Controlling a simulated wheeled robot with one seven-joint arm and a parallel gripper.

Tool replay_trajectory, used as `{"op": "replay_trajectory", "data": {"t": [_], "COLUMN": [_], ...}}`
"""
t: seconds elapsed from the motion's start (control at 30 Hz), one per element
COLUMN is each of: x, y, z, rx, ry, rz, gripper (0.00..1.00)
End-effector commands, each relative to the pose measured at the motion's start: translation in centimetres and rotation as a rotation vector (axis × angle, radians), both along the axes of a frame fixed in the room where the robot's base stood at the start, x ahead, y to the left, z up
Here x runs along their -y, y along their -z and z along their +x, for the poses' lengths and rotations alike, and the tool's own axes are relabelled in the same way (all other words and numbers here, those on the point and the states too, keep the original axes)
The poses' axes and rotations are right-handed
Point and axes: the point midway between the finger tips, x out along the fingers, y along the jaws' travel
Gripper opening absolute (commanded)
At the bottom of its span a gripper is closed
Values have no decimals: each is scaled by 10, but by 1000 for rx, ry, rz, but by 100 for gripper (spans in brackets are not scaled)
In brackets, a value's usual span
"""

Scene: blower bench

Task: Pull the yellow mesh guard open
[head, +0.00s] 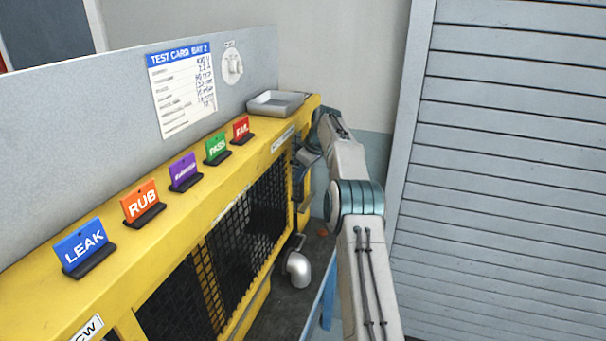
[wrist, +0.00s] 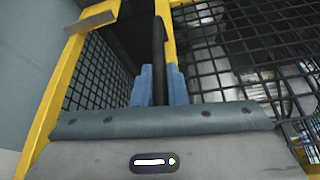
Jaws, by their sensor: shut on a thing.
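The yellow mesh guard (wrist: 255,45) fills the right of the wrist view, with black mesh and a yellow upright at its left edge. A black upright handle (wrist: 158,45) stands beside that upright. My gripper (wrist: 160,82) has its blue fingers on either side of the handle and is shut on it. In the head view, dark mesh panels (head: 245,228) run along the front of the yellow bench housing. There my arm reaches the far end of the housing, and its fingertips are hidden. I cannot tell how far the guard stands open.
Coloured signs, such as the blue LEAK sign (head: 85,248), line the housing's top, with a grey tray (head: 275,103) at the far end. A slatted grey shutter (head: 500,170) stands to the right of my arm.

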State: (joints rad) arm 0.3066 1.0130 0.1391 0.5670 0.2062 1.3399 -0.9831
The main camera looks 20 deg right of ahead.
Motion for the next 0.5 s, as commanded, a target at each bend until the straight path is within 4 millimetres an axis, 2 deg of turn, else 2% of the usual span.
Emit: {"op": "replay_trajectory", "data": {"t": [0.3,0.33,0.4,0.5], "x": [0,0,0,-1], "y": [-1,-1,-1,-1], "z": [0,0,0,0], "rx": [1,1,1,1], "ry": [0,0,0,-1], "rz": [-2,-2,-2,-1], "gripper": [0,15,34,34]}}
